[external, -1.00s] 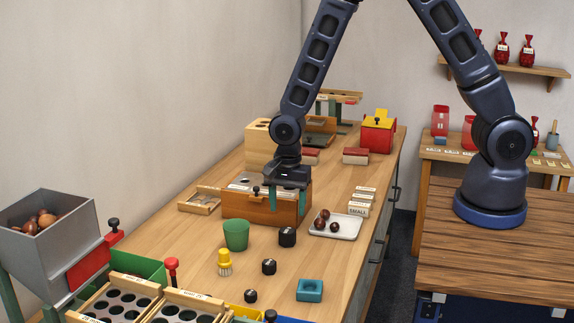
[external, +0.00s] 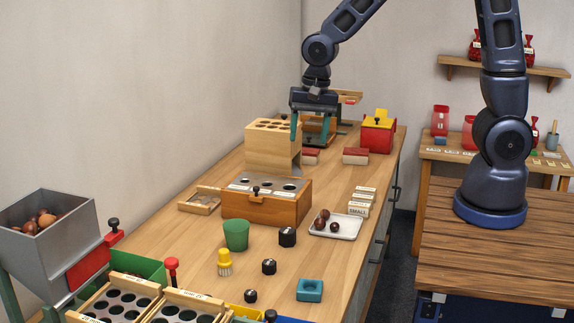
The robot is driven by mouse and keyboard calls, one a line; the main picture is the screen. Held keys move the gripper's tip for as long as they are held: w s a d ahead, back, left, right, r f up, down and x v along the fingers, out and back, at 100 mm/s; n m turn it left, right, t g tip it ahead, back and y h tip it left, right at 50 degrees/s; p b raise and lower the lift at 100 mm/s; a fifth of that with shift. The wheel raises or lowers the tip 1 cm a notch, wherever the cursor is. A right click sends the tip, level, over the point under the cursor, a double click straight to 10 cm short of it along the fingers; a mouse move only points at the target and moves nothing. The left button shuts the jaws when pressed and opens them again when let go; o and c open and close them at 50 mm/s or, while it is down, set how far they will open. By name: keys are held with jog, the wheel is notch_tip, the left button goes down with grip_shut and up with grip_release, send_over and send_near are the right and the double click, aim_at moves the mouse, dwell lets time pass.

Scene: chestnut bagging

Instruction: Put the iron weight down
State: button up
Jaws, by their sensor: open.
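Three black weights of different sizes stand on the wooden bench: a large one (external: 287,237), a middle one (external: 269,267) and a small one (external: 250,296). Which of them is the iron weight I cannot tell.
A green cup (external: 236,235), yellow brush (external: 225,263), teal block (external: 309,290) and white tray of chestnuts (external: 345,228) stand nearer.

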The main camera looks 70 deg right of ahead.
jog(key=s+d+r+n+t, duration=0.1)
jog(key=s+d+r+n, duration=0.2)
jog(key=s+r+n, duration=0.3)
jog(key=s+d+r+n+t, duration=0.2)
jog(key=s+d+r+n, duration=0.2)
jog(key=s+r, duration=0.9)
jog(key=s+n, duration=0.2)
jog(key=s, duration=0.2)
jog(key=shift+s+d+r+n+h, duration=0.2)
jog(key=shift+s+n+h, duration=0.1)
jog(key=shift+s, duration=0.05)
jog(key=shift+o, duration=0.2)
